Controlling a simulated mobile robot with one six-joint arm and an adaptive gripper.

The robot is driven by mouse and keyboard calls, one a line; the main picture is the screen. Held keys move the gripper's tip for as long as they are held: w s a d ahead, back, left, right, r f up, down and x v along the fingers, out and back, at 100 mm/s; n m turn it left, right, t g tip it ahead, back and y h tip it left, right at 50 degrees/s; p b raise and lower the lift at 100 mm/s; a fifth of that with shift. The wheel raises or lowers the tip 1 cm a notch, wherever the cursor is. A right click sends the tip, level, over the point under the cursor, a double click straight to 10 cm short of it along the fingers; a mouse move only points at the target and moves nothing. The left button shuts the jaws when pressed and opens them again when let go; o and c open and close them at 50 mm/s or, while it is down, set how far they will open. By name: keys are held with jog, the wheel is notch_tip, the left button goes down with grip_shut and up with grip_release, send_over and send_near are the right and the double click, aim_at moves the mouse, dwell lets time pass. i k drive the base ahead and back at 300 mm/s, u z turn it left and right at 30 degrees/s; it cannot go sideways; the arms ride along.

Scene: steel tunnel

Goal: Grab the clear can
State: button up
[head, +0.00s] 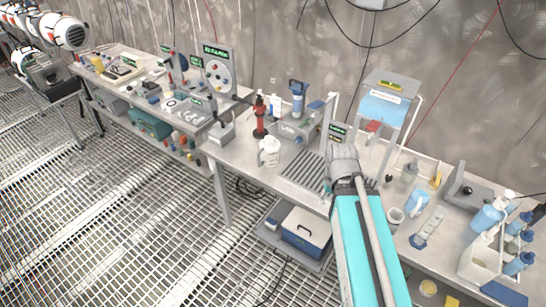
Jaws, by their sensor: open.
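I cannot single out a clear can with certainty. A pale, whitish jug-like can with a handle (268,152) stands upright on the bench, left of the ribbed drain rack. My turquoise arm rises from the bottom of the head view, and its grey wrist joint is over the bench to the right of that can, apart from it in the picture. The fingers of my gripper do not show; the arm hides part of the bench behind it.
The ribbed rack (304,171) lies beside my wrist. A red bottle (260,117) and a blue-topped device (298,100) stand behind the pale can. Blue bottles (486,218) crowd the right end. The grated floor is open at left.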

aim_at(268, 155)
jog(key=k, duration=0.95)
jog(key=z, duration=0.4)
jog(key=i, duration=1.5)
jog(key=u, duration=0.05)
